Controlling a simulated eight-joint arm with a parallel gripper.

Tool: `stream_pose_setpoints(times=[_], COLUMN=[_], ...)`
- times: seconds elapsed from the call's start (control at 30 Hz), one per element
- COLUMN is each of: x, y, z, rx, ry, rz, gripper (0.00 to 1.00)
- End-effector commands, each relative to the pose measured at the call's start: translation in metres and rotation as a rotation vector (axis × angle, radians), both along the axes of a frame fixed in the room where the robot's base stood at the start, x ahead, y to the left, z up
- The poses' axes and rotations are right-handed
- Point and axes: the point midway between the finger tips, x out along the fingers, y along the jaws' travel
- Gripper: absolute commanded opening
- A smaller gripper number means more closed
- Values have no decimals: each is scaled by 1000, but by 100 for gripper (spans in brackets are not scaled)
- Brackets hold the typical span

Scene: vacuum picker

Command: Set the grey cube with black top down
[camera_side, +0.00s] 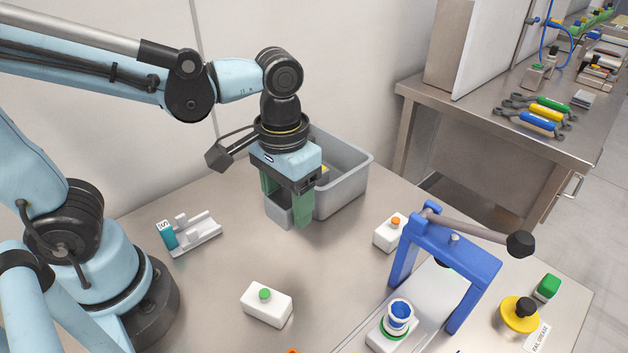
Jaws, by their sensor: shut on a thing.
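The grey cube (279,211) is between the two green fingers of my gripper (287,206), in front of the grey bin. Its light grey side shows below the gripper body. Its top is hidden by the gripper, so the black face does not show clearly. My gripper points down and is shut on the cube. I cannot tell whether the cube's underside touches the table (215,290) or hangs just above it.
A grey bin (345,185) stands right behind my gripper. A white tray with a teal block (167,235) lies left. White boxes with a green button (266,304) and an orange button (390,233) stand nearby. A blue lever press (405,250) stands right. Table front-left of the gripper is clear.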

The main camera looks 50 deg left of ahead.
Motion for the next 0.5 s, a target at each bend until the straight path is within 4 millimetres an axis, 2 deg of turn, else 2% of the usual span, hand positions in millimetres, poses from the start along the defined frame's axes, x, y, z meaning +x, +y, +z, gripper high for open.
stream_pose_setpoints(times=[0.03,0.2,0.33,0.5], x=[-4,-21,-33,-42], y=[-17,-62,-85,-101], z=[0,1,1,1], rx=[0,0,-1,-1], ry=[0,0,0,0], rz=[-21,-47,-59,-64], gripper=[28,28,28,28])
